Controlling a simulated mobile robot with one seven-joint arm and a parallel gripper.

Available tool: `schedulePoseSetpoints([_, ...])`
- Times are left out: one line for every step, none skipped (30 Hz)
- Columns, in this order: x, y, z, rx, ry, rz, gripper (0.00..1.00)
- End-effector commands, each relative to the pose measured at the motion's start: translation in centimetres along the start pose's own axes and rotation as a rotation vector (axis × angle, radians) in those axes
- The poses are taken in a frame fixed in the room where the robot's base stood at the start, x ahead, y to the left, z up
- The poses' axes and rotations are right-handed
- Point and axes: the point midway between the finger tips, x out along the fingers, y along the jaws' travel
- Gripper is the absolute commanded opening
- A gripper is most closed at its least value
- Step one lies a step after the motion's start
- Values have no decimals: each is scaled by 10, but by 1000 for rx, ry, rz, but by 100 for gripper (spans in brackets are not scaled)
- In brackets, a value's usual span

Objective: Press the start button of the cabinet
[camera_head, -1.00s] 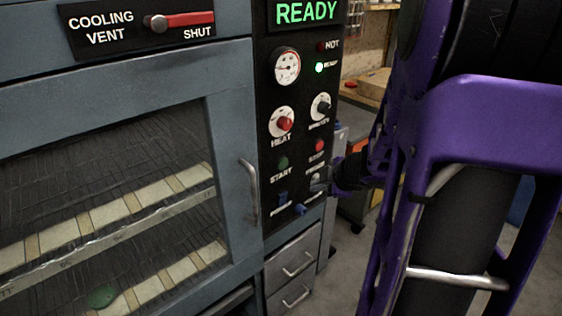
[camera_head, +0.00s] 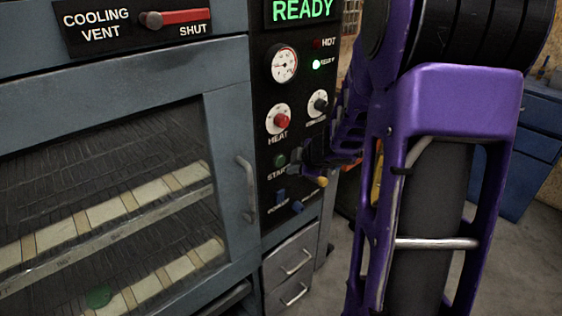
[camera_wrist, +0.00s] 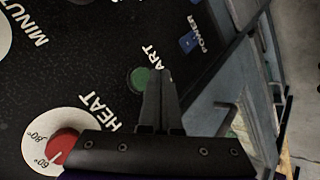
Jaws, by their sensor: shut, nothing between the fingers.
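The cabinet's black control panel (camera_head: 262,120) stands right of its glass door. The green start button (camera_head: 280,160) is on the panel below the red heat knob (camera_head: 281,120); part of its label is covered by my gripper. My gripper (camera_head: 293,169) is shut and empty, its tips just right of and slightly below the button. In the wrist view the green button (camera_wrist: 139,79) shows beside the closed fingertips (camera_wrist: 160,74), which overlap its edge in the picture. Whether they touch the button or panel I cannot tell.
The stop button is hidden behind my arm. The cabinet's door handle (camera_head: 246,188) juts out left of the panel. The display (camera_head: 303,10) reads READY.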

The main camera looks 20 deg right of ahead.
Motion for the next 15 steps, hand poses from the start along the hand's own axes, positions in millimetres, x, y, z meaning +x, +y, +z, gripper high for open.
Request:
schedulePoseSetpoints([2,2,-2,0,0,-1,0])
schedulePoseSetpoints([4,3,-3,1,-1,-1,0])
schedulePoseSetpoints([5,4,-4,1,-1,-1,0])
schedulePoseSetpoints([6,4,-4,1,-1,-1,0])
schedulePoseSetpoints([6,4,-4,1,-1,-1,0])
schedulePoseSetpoints([7,5,-5,1,-1,0,0])
schedulePoseSetpoints([7,5,-5,1,-1,0,0])
schedulePoseSetpoints([7,5,-5,1,-1,0,0])
schedulePoseSetpoints([7,5,-5,1,-1,0,0])
schedulePoseSetpoints([7,5,-5,1,-1,0,0])
schedulePoseSetpoints([7,5,-5,1,-1,0,0])
schedulePoseSetpoints([7,5,-5,1,-1,0,0])
schedulePoseSetpoints([7,5,-5,1,-1,0,0])
schedulePoseSetpoints([7,5,-5,1,-1,0,0])
schedulePoseSetpoints([7,5,-5,1,-1,0,0])
